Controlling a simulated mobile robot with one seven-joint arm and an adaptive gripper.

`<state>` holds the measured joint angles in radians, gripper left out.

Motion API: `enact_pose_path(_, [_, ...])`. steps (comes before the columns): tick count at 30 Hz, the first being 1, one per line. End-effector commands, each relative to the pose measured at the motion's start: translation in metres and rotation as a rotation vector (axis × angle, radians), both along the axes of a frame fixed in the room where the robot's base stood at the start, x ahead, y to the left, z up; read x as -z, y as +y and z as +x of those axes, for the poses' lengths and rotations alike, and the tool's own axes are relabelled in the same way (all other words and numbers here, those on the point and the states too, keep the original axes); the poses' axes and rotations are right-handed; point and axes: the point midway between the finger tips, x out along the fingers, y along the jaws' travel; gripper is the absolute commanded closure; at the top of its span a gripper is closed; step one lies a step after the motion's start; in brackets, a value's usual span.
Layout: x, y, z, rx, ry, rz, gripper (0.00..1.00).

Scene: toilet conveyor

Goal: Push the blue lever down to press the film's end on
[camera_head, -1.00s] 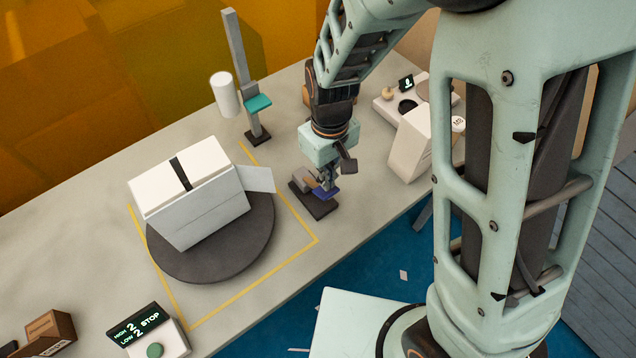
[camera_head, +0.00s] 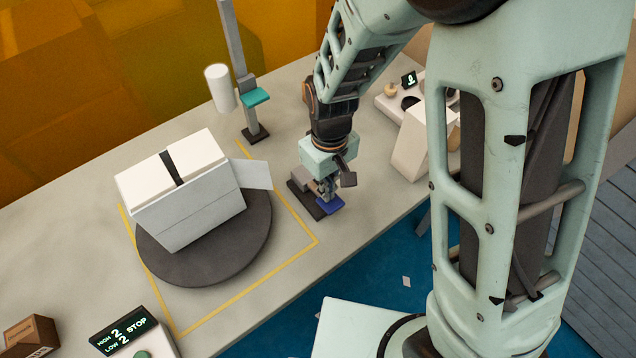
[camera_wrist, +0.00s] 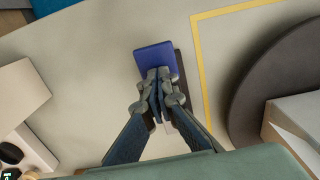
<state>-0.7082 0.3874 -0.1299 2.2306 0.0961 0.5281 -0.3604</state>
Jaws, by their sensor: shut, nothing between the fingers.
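The blue lever (camera_head: 328,205) is a flat blue plate on a small dark base (camera_head: 305,199) near the table's front edge. In the wrist view the blue plate (camera_wrist: 155,58) shows just beyond my fingertips. My gripper (camera_head: 327,188) is shut and empty, pointing down onto the lever, with its fingertips (camera_wrist: 158,80) at the plate's near edge. They overlap the plate in view; I cannot tell how firmly they touch. The box wrapped in white film (camera_head: 190,195) stands on the dark round turntable (camera_head: 245,245), and a loose film flap (camera_head: 256,174) sticks out to its right.
A post with a white film roll (camera_head: 221,88) and teal bracket (camera_head: 255,97) stands behind. A white angled machine (camera_head: 412,145) is at the right. A display box (camera_head: 123,331) and a brown carton (camera_head: 32,338) are at the front left. Yellow tape (camera_head: 285,270) surrounds the turntable.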

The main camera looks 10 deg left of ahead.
Motion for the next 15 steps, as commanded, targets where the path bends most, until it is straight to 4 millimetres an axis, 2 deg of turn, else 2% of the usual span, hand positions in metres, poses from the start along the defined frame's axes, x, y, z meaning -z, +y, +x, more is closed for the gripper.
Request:
enact_pose_path(4, [0.012,0.0,0.0,0.0,0.0,0.0,1.0])
enact_pose_path(11, [0.007,0.0,0.0,0.001,-0.001,0.001,1.0])
enact_pose_path(15, [-0.004,0.0,0.0,0.001,-0.001,0.001,1.0])
